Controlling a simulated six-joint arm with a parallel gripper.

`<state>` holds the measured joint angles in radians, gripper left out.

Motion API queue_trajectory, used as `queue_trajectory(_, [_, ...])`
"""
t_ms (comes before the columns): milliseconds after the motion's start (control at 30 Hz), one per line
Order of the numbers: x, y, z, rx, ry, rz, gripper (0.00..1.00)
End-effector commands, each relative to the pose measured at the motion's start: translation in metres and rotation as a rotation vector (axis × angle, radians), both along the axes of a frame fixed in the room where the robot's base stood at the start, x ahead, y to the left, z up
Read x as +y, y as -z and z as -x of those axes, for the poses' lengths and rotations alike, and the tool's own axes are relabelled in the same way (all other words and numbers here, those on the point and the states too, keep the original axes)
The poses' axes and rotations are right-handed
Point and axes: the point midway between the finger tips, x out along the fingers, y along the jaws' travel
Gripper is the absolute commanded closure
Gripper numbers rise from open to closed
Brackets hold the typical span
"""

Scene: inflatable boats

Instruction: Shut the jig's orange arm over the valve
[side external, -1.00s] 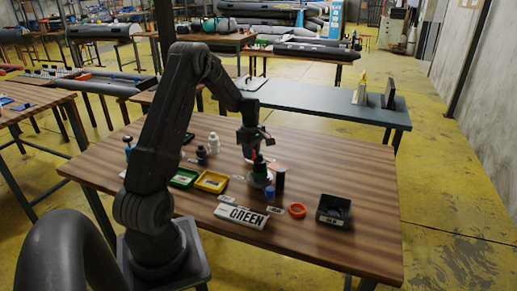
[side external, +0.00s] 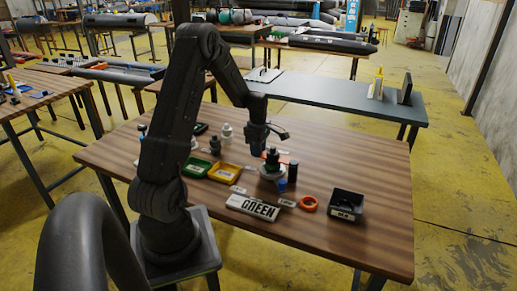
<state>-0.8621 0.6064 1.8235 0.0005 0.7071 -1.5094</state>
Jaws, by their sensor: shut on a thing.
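The valve (side external: 272,157), dark with a green band, stands upright on the jig's pale round base (side external: 268,171) near the middle of the wooden table. My gripper (side external: 258,151) is just left of the valve's top, pointing down. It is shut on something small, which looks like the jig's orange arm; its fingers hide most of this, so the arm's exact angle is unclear. A small orange patch (side external: 291,160) shows right of the valve; I cannot tell whether it belongs to the jig.
A dark cylinder (side external: 293,171) and a blue cap (side external: 282,185) stand close right of the jig. Yellow (side external: 223,173) and green (side external: 195,168) trays lie left.

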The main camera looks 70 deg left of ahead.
Motion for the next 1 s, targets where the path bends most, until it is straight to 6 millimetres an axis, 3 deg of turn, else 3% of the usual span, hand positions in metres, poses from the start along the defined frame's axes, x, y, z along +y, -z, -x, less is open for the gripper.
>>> queue_trajectory(100, [-0.002, -0.001, 0.001, 0.005, -0.004, 0.006, 1.00])
queue_trajectory(133, [-0.002, -0.001, 0.002, 0.005, -0.004, 0.006, 0.69])
queue_trajectory(400, [-0.001, 0.000, 0.001, 0.003, -0.001, 0.005, 0.45])
queue_trajectory(733, [0.000, -0.007, 0.000, 0.001, 0.000, 0.003, 0.45])
queue_trajectory(1000, [0.000, -0.059, 0.000, -0.001, 0.000, -0.001, 0.45])
